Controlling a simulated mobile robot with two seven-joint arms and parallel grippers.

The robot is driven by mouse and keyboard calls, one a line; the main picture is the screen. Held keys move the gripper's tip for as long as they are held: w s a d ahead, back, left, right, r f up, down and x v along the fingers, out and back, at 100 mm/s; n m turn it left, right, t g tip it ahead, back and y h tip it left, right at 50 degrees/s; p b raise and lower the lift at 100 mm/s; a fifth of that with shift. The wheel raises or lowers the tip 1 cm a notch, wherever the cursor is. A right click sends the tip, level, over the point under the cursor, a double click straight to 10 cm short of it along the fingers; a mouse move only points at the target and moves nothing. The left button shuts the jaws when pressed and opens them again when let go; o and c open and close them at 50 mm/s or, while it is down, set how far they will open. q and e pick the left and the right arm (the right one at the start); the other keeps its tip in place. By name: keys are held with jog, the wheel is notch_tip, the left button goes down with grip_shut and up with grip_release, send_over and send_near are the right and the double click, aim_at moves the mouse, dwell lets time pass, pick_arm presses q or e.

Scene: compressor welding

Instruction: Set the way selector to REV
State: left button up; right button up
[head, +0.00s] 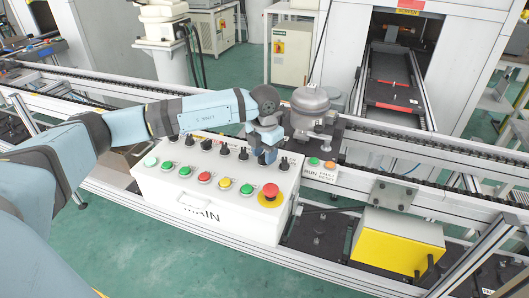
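The white control box (210,212), marked "MAIN" on its front, carries a row of black selector knobs along its back edge. I cannot read the labels by the knobs, so I cannot tell which one is the way selector or where it points. My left gripper (267,156) points down at the right part of this row, over or at the knob second from the right. It hides most of that knob, and I cannot tell whether the fingers touch it. The rightmost knob (284,164) stands free beside the gripper. My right gripper is out of view.
A red mushroom button (270,191) on a yellow ring and several coloured buttons sit in front of the knobs. A grey compressor (310,110) stands close behind my gripper. A small RUN/RESET button box (320,170) and a yellow-fronted box (396,248) are to the right.

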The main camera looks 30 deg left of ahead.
pick_arm(q)
grip_shut()
jog(key=shift+n, duration=0.4)
jog(key=n, duration=0.3)
jog(key=shift+n, duration=0.3)
jog(key=shift+a+n+p, duration=0.15)
jog(key=shift+n+p, duration=0.2)
jog(key=shift+n, duration=1.85)
jog(key=shift+o, duration=0.6)
grip_release()
